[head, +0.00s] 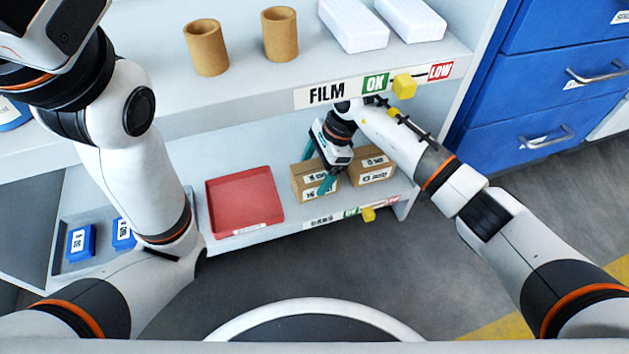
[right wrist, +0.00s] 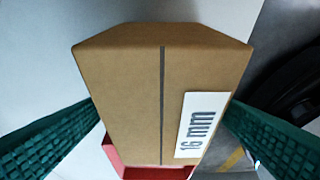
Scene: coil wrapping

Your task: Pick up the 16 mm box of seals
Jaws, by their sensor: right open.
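The 16 mm box of seals (head: 299,180) is a brown cardboard box with a white label, on the lower shelf. In the right wrist view the box (right wrist: 125,85) fills the middle, with its "16 mm" label facing the camera's right side and a dark seam on top. My right gripper (head: 318,168) is open, with its teal fingers on two opposite sides of the box. In the right wrist view the fingers flank it; whether they touch it I cannot tell. My left arm shows at the left, but its gripper jaws are outside the frame.
A second cardboard box (head: 373,170) stands close to the right. A red tray (head: 243,200) lies to the left. The upper shelf (head: 240,95) overhangs, carrying brown rolls (head: 205,48) and white packs (head: 352,24). Blue drawers (head: 545,110) stand at the right.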

